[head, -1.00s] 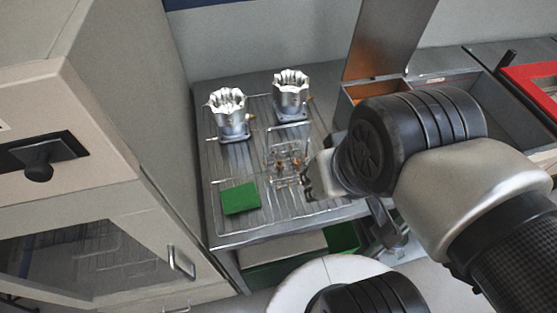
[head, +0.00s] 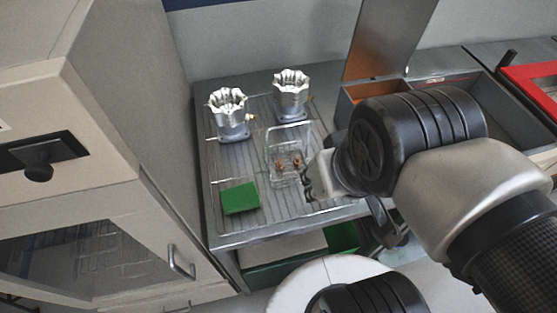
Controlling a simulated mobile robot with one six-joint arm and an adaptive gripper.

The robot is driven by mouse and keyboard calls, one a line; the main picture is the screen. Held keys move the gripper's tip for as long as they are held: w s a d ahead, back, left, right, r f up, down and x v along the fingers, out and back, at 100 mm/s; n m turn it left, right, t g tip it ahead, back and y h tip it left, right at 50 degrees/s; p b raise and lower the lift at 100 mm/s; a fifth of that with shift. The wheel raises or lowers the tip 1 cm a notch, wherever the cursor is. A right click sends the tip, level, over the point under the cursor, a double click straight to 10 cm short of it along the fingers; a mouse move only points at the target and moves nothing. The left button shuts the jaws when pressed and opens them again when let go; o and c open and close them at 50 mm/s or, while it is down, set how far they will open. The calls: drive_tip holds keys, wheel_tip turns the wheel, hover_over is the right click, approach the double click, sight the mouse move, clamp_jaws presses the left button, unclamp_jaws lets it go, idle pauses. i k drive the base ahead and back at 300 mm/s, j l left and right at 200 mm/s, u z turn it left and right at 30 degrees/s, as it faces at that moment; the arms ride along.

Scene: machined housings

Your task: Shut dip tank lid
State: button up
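The dip tank (head: 348,103) is a grey metal box at the upper right of the head view, with an orange-brown interior showing at its left end. Its lid (head: 390,42) is a flat grey panel standing upright and open at the tank's back left. My arm covers part of the tank's front. My gripper (head: 312,183) is over the right side of the drain tray, in front of the tank and apart from the lid. Its fingers are mostly hidden or too small to read, so I cannot tell if it is open or shut.
On the ribbed tray (head: 240,165) stand two silver housings (head: 229,115) and (head: 291,95), a green block (head: 240,198) and a clear wire-edged basket (head: 287,133) with small copper parts, close to my gripper. A beige cabinet (head: 110,110) borders the left. A red frame (head: 520,72) lies far right.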

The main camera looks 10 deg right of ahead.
sight(386, 34)
drive_tip(key=k+z, duration=0.1)
drive_tip(key=z, duration=0.4)
drive_tip(key=k+l+z, duration=0.1)
drive_tip(key=z, duration=0.4)
drive_tip(key=l, duration=0.1)
